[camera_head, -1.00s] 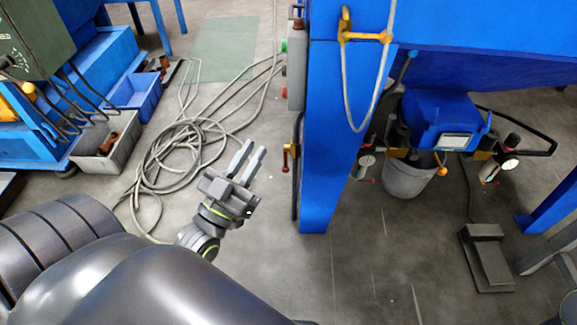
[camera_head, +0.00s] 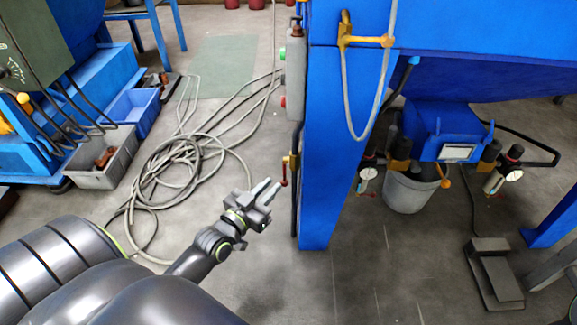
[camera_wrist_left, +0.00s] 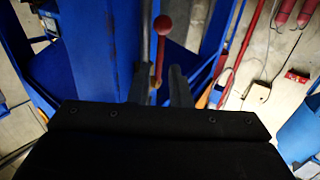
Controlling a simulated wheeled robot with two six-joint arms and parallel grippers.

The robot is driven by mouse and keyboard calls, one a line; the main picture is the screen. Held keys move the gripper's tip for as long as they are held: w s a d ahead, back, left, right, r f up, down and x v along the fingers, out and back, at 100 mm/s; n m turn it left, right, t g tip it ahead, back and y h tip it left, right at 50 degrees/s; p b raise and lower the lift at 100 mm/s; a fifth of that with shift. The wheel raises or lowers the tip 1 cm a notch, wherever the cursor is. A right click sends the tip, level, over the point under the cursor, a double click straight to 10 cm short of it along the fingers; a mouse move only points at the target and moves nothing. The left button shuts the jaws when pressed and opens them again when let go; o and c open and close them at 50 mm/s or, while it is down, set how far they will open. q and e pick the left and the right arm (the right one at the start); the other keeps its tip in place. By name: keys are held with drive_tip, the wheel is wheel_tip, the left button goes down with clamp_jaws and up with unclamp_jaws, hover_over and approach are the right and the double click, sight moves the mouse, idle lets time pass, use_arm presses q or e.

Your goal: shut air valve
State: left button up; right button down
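The air valve is a brass fitting (camera_head: 291,160) with a red lever (camera_head: 284,171) on the left side of the blue machine column. The lever hangs down in the head view. My left gripper (camera_head: 268,189) is just left of and below the lever, its two fingers apart and pointing up toward the column. In the left wrist view the red lever (camera_wrist_left: 160,45) with its round knob shows between the two finger tips (camera_wrist_left: 160,85). Nothing is gripped, and I cannot tell whether a finger touches the lever. The right gripper is not in view.
The blue column (camera_head: 335,150) stands right beside the gripper. A grey box with buttons (camera_head: 295,75) is above the valve. A coiled grey hose (camera_head: 190,145) lies on the floor to the left. A grey bucket (camera_head: 408,192) and a pedal (camera_head: 494,272) are to the right.

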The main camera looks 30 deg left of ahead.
sight(284, 173)
use_arm(q)
drive_tip(key=w, duration=0.9)
drive_tip(key=shift+d, duration=0.15)
drive_tip(key=shift+s, duration=0.1)
drive_tip(key=shift+c, duration=0.2)
clamp_jaws()
